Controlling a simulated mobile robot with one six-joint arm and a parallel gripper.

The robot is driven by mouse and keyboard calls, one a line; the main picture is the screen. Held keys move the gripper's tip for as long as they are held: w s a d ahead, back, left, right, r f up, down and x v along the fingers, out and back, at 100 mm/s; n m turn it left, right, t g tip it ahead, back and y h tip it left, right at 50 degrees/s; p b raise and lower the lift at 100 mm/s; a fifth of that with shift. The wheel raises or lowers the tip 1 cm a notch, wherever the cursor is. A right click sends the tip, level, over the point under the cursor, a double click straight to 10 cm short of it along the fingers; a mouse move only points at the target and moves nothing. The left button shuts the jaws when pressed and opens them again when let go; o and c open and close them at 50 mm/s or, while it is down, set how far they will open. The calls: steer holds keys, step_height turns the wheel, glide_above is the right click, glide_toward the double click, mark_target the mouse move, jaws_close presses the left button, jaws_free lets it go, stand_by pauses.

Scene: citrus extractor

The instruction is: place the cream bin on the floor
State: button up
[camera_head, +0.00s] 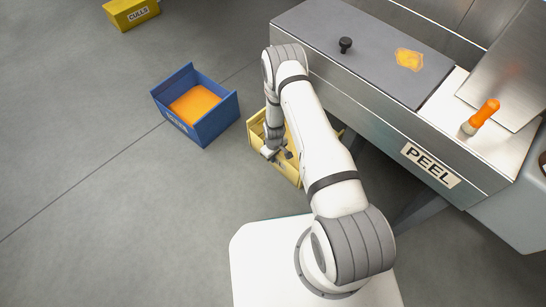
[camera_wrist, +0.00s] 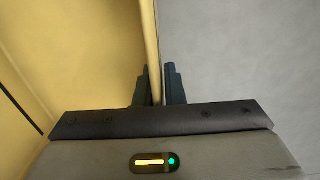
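The cream bin (camera_head: 291,174) is beside the steel machine, partly hidden behind my arm in the head view. Whether it rests on the floor or hangs just above it is hard to tell. My gripper (camera_head: 275,154) is at the bin's near-left wall. In the wrist view my gripper (camera_wrist: 158,88) has one finger on each side of the thin bin wall (camera_wrist: 151,45), close against it, and looks shut on it. The yellow inside of the bin fills the left of that view, and grey floor (camera_wrist: 240,50) fills the right.
A blue bin (camera_head: 217,122) with orange contents stands on the floor left of the cream bin. A yellow bin marked CULLS (camera_head: 131,13) is at the far upper left. The machine with its PEEL label (camera_head: 430,164) stands at right. The floor at left is clear.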

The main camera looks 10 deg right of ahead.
steer(key=o, duration=0.3)
step_height(320, 180, up, 12)
steer(key=p, duration=0.4)
steer(key=shift+r, duration=0.2)
stand_by(0.3)
